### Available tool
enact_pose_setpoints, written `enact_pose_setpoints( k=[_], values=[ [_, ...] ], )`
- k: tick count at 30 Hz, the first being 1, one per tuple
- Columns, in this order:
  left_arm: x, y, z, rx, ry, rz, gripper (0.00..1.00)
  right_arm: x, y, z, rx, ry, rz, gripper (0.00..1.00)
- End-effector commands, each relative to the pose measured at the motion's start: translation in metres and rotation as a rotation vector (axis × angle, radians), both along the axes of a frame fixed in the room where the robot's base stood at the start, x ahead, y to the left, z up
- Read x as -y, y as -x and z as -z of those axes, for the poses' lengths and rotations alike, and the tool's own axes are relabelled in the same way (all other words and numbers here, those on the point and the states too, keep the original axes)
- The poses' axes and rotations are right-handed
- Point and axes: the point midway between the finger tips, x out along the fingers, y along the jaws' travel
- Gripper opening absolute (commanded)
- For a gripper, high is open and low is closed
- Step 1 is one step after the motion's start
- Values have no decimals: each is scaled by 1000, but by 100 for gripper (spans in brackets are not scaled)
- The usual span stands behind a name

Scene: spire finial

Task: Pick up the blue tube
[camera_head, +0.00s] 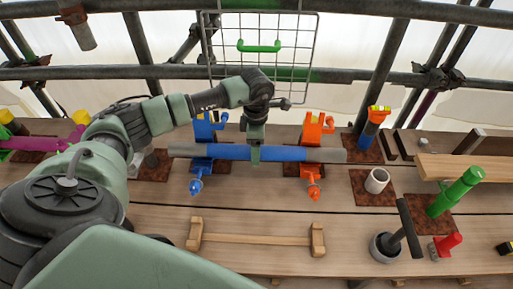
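The blue tube (282,154) has a blue middle and grey ends. It lies level from left to right across a blue clamp (203,130) and an orange clamp (313,130) on the bench. My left gripper (255,153) points down at the middle of the tube between the clamps. One finger shows in front of the tube; the other is hidden behind it. I cannot tell whether the fingers press on the tube. My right gripper is not in view.
A wooden cradle (255,239) stands in front. On the right are a white ring (377,181), a grey pot with a dark T-handled tool (385,247), and a green cylinder (456,191). Bench left of the cradle is partly behind my arm.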

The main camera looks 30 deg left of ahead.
Motion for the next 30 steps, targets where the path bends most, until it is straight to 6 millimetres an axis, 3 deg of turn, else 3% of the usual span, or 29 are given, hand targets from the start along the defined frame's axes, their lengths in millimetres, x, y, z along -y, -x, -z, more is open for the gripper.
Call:
enact_pose_setpoints(
  k=[4,10,18,30],
  values=[
    [0,0,11,0,0,0,68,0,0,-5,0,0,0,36],
    [0,0,13,1,0,0,68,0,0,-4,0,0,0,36],
    [0,0,13,1,1,0,0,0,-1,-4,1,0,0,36],
    [1,-2,9,6,2,0,0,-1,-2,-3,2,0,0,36]
  ],
)
